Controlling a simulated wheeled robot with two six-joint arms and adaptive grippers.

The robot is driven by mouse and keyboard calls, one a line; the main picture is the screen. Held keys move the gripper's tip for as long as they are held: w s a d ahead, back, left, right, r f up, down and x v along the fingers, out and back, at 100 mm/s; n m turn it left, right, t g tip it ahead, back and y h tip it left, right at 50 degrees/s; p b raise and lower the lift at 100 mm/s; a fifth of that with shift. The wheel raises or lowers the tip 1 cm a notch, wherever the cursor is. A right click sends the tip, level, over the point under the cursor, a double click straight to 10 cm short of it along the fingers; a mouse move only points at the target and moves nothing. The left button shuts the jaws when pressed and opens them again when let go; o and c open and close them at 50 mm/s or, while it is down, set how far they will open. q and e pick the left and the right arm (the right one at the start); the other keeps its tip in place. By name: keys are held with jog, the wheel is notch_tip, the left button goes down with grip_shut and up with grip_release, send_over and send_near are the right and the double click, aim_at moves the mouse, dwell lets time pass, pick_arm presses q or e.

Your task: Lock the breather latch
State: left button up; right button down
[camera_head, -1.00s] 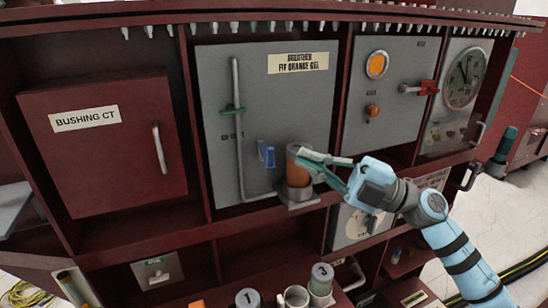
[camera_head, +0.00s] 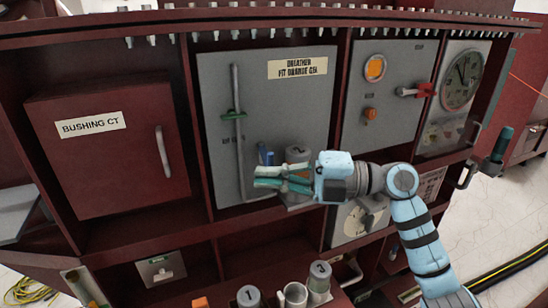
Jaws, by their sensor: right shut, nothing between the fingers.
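The grey breather panel (camera_head: 285,100) carries a label about orange gel. A small blue latch (camera_head: 264,155) stands out on its lower part; its lower end is partly hidden by my fingers. Just right of the latch is the gel canister (camera_head: 297,153); only its grey top and a little of its base show behind my gripper. My right gripper (camera_head: 258,178) is shut and empty. Its fingers point left, in front of the canister, with their tips just below the latch. I cannot tell whether they touch it. My left gripper is out of view.
A vertical pipe with a green valve handle (camera_head: 233,114) runs left of the latch. A panel with a red handle (camera_head: 425,89) is to the right.

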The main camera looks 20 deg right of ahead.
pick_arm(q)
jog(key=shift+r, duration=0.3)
pick_arm(e)
jog(key=w+d, duration=0.1)
jog(key=w, duration=0.1)
jog(key=shift+w+d, duration=0.35)
jog(key=shift+d, duration=0.05)
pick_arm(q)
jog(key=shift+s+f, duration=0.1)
pick_arm(e)
jog(key=shift+d, duration=0.1)
